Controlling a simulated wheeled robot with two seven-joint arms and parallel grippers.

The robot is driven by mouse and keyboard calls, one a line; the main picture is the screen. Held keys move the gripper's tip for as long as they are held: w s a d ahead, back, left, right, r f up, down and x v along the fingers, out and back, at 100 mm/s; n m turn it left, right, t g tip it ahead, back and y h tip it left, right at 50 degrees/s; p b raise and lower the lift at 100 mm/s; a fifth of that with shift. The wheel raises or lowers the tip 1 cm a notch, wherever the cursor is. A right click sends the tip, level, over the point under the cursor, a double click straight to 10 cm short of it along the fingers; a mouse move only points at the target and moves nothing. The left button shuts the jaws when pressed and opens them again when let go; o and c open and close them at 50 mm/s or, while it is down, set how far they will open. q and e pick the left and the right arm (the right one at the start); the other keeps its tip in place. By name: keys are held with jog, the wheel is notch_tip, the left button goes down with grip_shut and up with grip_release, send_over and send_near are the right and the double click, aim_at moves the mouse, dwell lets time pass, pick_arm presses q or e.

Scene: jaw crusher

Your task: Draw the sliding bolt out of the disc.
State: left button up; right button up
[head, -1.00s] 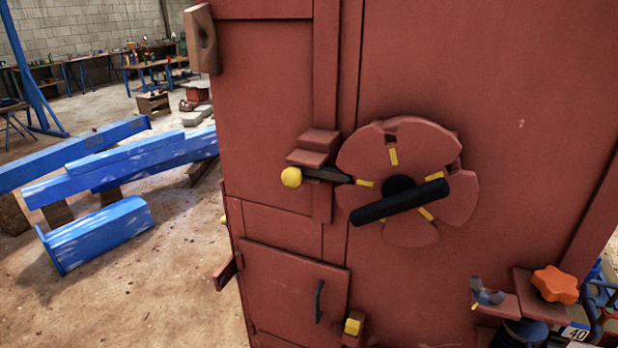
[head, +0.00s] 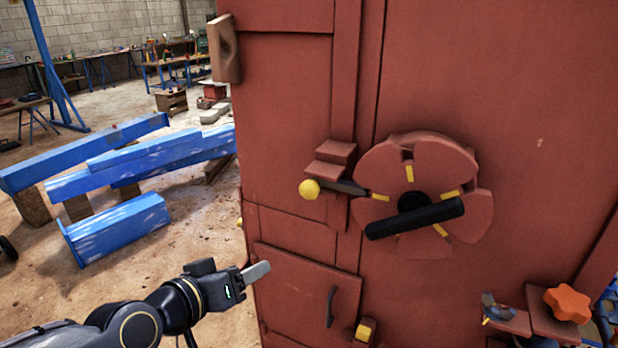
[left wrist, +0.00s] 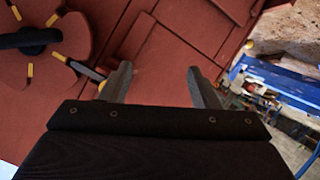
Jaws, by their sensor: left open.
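The red disc (head: 465,171) with yellow marks and a black bar handle (head: 415,218) sits on the red machine's front. The sliding bolt (head: 345,187), a dark bar with a yellow ball knob (head: 309,190), lies at the disc's left side, its tip at the disc's edge. My left gripper (head: 262,271) is below and left of the knob, apart from it. In the left wrist view the left gripper (left wrist: 160,82) is open and empty, with the disc (left wrist: 75,40) at upper left. The knob is partly hidden there behind a finger. My right gripper is not in view.
A stepped red block (head: 331,160) sits just above the bolt. A small door with a dark handle (head: 331,307) is below. An orange star knob (head: 567,304) is at lower right. The space left of the knob is clear.

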aim_at(304, 192)
pick_arm(q)
jog(key=w+d+r+t, duration=0.1)
jog(key=w+d+r, duration=0.2)
jog(key=w, duration=0.1)
jog(key=w+d+r+t+p, duration=0.1)
jog(key=w+d+r+t, duration=0.1)
jog(key=w+d, duration=0.2)
jog(key=w+d+r+t+p, duration=0.1)
jog(key=w+d+r, duration=0.2)
jog(key=w, duration=0.2)
jog(key=shift+w+d+r+h, duration=0.15)
jog(key=shift+d+r+h, duration=0.05)
jog(key=shift+r+h, duration=0.2)
grip_shut()
jog(key=shift+f, duration=0.1)
